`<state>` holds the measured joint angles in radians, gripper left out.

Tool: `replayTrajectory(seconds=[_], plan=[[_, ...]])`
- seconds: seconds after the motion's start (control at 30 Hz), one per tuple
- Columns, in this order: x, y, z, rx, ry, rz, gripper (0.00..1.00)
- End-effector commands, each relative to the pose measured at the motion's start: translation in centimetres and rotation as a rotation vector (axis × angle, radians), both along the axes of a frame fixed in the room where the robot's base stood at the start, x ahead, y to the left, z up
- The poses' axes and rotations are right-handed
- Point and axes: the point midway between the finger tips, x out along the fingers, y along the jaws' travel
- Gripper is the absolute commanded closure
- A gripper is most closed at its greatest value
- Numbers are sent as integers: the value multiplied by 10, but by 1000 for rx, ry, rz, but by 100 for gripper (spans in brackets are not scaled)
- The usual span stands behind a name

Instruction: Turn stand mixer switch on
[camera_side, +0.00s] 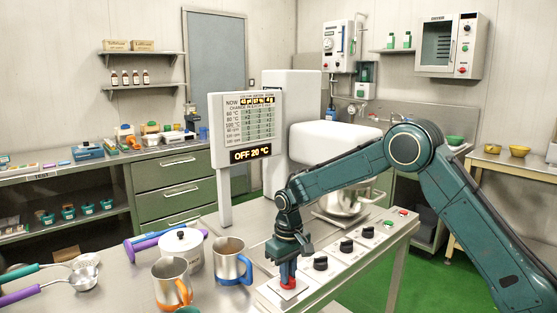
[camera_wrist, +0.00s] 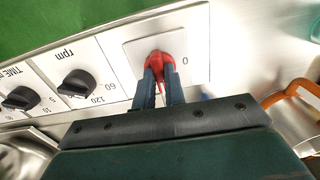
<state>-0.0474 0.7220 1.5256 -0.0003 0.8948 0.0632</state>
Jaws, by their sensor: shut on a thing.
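The stand mixer (camera_side: 335,142) has a white head over a steel bowl (camera_side: 342,203) in the side view. Its metal control panel runs along the front edge. The red switch knob (camera_side: 288,285) sits on a pale square plate at the panel's near-left end. My gripper (camera_side: 288,272) points down over it. In the wrist view my gripper (camera_wrist: 160,78) is shut on the red switch (camera_wrist: 161,60), a finger on each side. A "0" mark shows just right of the switch. The display (camera_side: 250,154) reads OFF 20 °C. The fingers hide part of the knob.
Black dials (camera_side: 346,245) line the panel beside the switch; the rpm dial (camera_wrist: 77,84) is closest. A steel mug with a blue handle (camera_side: 230,262), an orange-handled mug (camera_side: 170,285) and a lidded pot (camera_side: 182,248) stand left of my gripper.

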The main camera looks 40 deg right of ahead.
Motion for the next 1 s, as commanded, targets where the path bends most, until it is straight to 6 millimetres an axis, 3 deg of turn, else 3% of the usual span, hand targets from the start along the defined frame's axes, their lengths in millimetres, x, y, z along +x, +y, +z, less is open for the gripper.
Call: replayTrajectory(seconds=[0.03, 0.07, 0.17, 0.63, 1.0], plan=[[1, 0, 2, 0, -4, -2, 100], [1, 0, 2, 0, -4, -2, 86], [1, 0, 2, 0, -3, -2, 67], [1, 0, 6, 0, -3, 0, 66], [1, 0, 49, 0, -6, 0, 66]])
